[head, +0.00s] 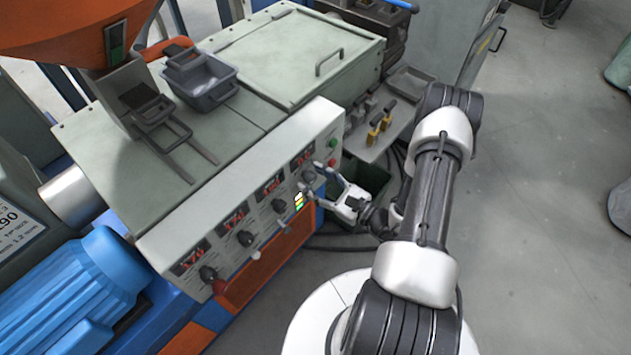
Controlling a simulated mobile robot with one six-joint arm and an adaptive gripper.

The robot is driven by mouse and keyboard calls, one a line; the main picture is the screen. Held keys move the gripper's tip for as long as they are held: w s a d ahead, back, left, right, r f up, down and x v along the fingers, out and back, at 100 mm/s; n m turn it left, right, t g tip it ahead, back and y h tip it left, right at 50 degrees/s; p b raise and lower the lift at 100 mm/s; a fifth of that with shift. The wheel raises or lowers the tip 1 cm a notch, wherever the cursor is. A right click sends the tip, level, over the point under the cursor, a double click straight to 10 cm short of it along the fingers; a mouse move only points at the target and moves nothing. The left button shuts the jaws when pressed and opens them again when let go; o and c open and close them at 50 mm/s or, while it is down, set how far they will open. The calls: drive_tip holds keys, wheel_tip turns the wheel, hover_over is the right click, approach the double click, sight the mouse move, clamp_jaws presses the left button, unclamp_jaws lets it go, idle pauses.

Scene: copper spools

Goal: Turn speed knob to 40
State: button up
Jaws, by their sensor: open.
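The control panel (225,222) is a light sloping face with a row of dark knobs under red digital displays. The rightmost knob (308,176) sits below the far-right display (303,155). Other knobs in the row are at the middle right (278,205), the middle left (245,239) and the far left (207,273). The labels and dial marks are too small to read, so I cannot tell which is the speed knob. My gripper (312,178) is open, its fingers on either side of the rightmost knob. I cannot tell whether they touch it.
Lit green and yellow indicators (299,201) are below the rightmost knob. A green button (333,143) and a red button (331,162) are on the panel's right end. A grey bin (207,92) stands on the machine top. The floor at right is mostly clear.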

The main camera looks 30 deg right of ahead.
drive_tip(key=c, duration=1.1)
